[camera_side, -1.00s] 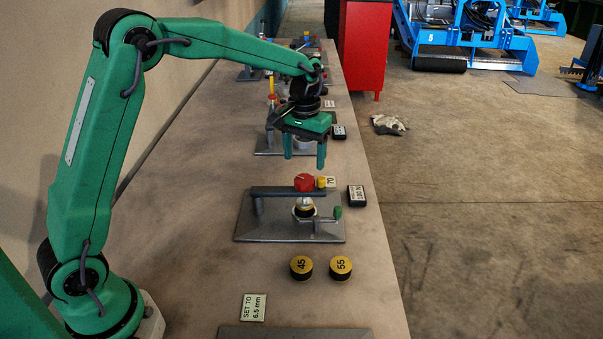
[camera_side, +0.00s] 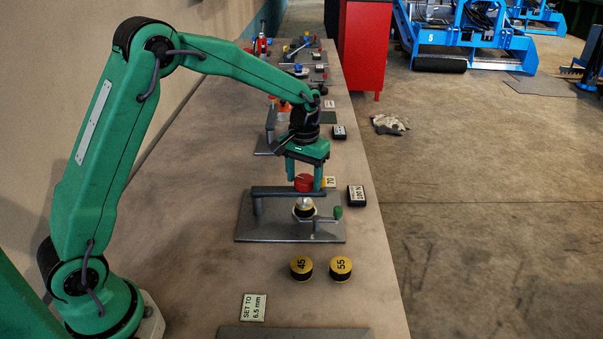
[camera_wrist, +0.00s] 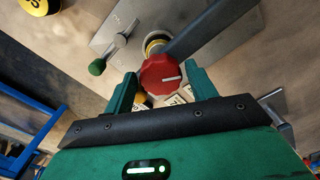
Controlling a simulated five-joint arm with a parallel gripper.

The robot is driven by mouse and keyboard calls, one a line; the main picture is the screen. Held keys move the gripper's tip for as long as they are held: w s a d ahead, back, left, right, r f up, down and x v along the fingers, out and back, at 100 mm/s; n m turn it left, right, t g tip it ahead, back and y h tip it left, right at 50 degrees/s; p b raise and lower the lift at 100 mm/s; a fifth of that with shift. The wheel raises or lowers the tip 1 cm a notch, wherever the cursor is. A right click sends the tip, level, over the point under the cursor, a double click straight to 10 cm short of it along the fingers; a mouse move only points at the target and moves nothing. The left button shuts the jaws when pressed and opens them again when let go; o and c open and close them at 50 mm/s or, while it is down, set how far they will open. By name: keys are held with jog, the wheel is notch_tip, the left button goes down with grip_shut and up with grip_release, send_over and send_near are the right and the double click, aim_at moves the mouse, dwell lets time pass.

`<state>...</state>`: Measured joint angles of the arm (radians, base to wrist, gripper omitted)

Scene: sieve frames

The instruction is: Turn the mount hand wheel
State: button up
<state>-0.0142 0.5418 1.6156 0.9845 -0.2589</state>
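The red hand wheel (camera_side: 304,183) with a white pointer line sits on top of the grey bar of the mount (camera_side: 270,191). The mount stands on a grey base plate (camera_side: 262,228). My gripper (camera_side: 304,179) is above the mount, pointing down, with one finger on each side of the wheel. In the wrist view the wheel (camera_wrist: 160,84) lies between the open fingers of my gripper (camera_wrist: 162,80). I cannot tell whether either finger touches it. A round yellow-and-black piece (camera_side: 303,210) sits under the bar.
A green-knobbed lever (camera_side: 338,213) stands at the plate's right. Discs marked 45 (camera_side: 301,267) and 55 (camera_side: 341,267) lie in front, near a "SET TO 6.5 mm" card (camera_side: 253,307). A black box (camera_side: 356,196) lies to the right. More fixtures stand behind.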

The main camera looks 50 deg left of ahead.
jog(key=c, duration=0.6)
jog(key=shift+c, duration=0.2)
jog(key=shift+m, duration=0.4)
jog(key=shift+w+a+r+m, duration=0.1)
jog(key=shift+m, duration=2.5)
jog(key=o, duration=1)
jog(key=shift+r, duration=0.1)
